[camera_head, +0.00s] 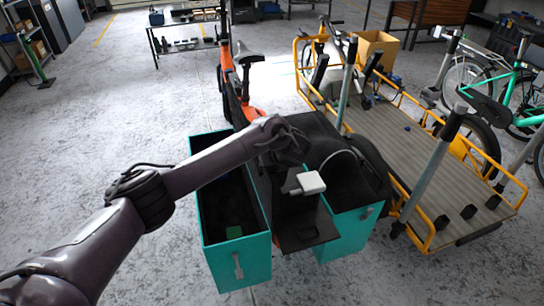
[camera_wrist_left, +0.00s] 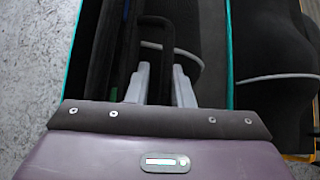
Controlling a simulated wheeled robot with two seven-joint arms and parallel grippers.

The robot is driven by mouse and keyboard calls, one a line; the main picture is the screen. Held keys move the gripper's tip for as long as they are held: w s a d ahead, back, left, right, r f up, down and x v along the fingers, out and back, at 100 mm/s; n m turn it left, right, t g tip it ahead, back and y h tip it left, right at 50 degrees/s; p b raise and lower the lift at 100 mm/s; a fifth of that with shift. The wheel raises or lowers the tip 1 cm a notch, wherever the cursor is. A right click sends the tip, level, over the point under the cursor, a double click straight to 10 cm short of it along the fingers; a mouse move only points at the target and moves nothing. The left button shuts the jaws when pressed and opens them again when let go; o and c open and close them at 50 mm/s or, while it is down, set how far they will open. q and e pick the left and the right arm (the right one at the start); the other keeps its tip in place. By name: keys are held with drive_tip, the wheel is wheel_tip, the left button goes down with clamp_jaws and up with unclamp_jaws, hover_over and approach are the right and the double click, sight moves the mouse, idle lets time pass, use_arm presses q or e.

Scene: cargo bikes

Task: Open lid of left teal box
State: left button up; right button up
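The left teal box (camera_head: 238,262) stands in the head view with its top uncovered; its dark inside shows, with a small green patch at the bottom. Black panels rise along its inner side; I cannot tell which is the lid. My left arm crosses above this box, and my left gripper (camera_wrist_left: 160,85) is over the middle between the boxes. In the wrist view its two grey fingers are apart, with a black loop (camera_wrist_left: 155,20) between and beyond them. I cannot tell whether they touch it.
The right teal box (camera_head: 345,235) has a black top with a grey strap. An orange bike (camera_head: 250,112) extends behind. A yellow-railed cargo bed (camera_head: 400,140) stands to the right. Floor at left is clear.

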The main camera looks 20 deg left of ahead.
use_arm(q)
drive_tip(key=p+v, duration=0.2)
drive_tip(key=v, duration=0.5)
drive_tip(key=shift+d+r, duration=0.1)
drive_tip(key=shift+r, duration=0.1)
drive_tip(key=shift+s, duration=0.1)
